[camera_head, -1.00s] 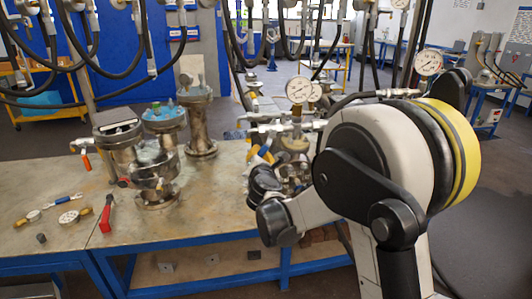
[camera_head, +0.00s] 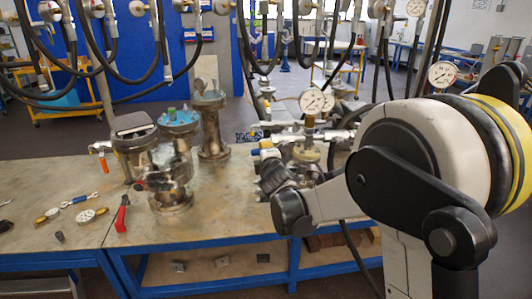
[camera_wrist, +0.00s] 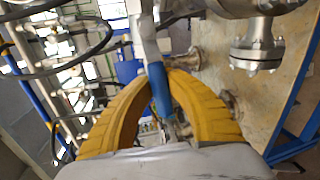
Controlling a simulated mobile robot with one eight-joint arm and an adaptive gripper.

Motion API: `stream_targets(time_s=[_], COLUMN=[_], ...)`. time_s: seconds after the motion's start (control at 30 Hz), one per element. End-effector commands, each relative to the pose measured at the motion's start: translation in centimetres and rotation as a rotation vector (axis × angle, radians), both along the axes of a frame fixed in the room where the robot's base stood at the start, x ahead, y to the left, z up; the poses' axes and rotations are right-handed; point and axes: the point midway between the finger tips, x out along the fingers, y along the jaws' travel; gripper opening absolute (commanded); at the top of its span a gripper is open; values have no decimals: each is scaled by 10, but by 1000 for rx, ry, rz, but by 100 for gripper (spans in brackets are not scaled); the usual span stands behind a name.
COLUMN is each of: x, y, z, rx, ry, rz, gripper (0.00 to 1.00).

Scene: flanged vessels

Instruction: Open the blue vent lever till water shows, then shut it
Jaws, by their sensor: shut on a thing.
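The blue vent lever (camera_wrist: 160,92) shows in the wrist view as a blue sleeve on a grey metal arm, running up and down the picture. My gripper (camera_wrist: 163,76) has its two yellow fingers closed around it from both sides. In the head view my gripper (camera_head: 264,152) is small, at the left side of the flanged vessel with valves and a gauge (camera_head: 309,152). My wrist and arm partly hide that vessel. The vent outlet cannot be made out, and I see no water.
Other flanged vessels (camera_head: 212,125) stand left on the metal bench (camera_head: 110,177). Black hoses (camera_head: 85,95) hang above. Pressure gauges (camera_head: 442,75) stand near my arm.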

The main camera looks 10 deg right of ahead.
Motion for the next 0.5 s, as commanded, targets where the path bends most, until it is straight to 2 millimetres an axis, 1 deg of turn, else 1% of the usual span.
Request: stream_targets(time_s=[0.2,0.5], x=[0,0], y=[1,0], z=[6,7], rx=[70,96], ry=[-1,-1], rz=[1,1], gripper=[0,0])
